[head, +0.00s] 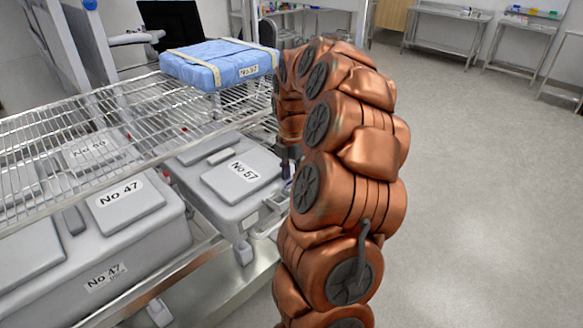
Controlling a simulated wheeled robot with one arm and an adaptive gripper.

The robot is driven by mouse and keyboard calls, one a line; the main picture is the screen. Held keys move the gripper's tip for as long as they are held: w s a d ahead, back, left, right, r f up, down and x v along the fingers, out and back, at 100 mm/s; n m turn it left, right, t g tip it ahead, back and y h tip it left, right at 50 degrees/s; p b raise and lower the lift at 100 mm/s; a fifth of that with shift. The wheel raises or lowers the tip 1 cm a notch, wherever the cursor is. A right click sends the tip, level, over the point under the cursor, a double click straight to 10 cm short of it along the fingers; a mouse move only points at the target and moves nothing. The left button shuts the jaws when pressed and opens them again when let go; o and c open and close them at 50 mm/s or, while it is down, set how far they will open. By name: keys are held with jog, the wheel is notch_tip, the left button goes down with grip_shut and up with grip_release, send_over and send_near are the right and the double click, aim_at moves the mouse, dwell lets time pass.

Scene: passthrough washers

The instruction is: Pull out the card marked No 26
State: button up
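I see no card marked No 26 in the head view. My copper-coloured arm fills the middle of the picture and arches over toward the shelving. My gripper (287,168) shows only as a small dark part beside the grey case marked No 57 (213,187), at its right side. The arm hides most of the gripper, so its fingers and anything between them cannot be made out. I cannot tell whether it touches the case.
A wire shelf (125,118) spans the left above grey cases marked No 47 (128,222) and another labelled case (80,153). A blue wrapped pack (215,62) sits on the shelf. Steel tables (447,22) stand far right. The floor (475,200) at right is clear.

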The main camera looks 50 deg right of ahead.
grip_shut()
dwell(0.3)
dwell(1.0)
jog(key=shift+r+p, duration=1.45)
jog(key=shift+r, duration=2.3)
